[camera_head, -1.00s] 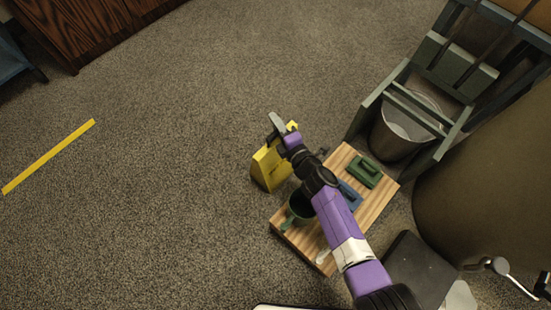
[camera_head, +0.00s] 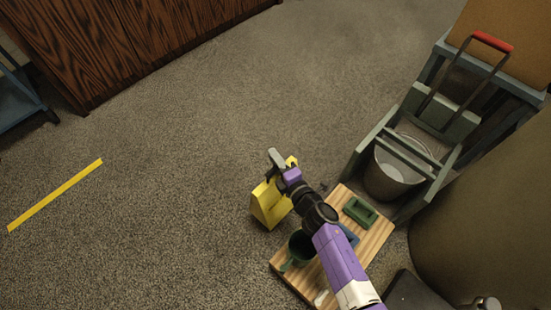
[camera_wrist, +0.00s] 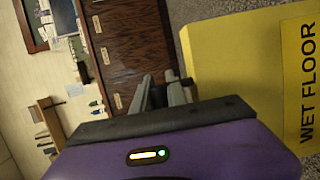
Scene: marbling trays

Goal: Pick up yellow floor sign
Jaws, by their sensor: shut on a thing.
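The yellow floor sign (camera_head: 268,204) is on or just above the carpet, beside the left corner of a wooden board; I cannot tell whether its base touches the floor. It shows large and close at the right of the wrist view (camera_wrist: 232,62), with the dark words WET FLOOR along it. My gripper (camera_head: 276,159) is at the top of the sign, shut on it. The fingers (camera_wrist: 165,92) show together in the wrist view; the exact contact is hidden.
The wooden board (camera_head: 290,268) holds a dark green cup (camera_head: 300,245), a green block (camera_head: 359,211) and a blue block partly behind my arm. A metal bucket (camera_head: 390,178) stands in a grey-green frame at right. Open carpet lies left, with a yellow floor strip (camera_head: 55,195).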

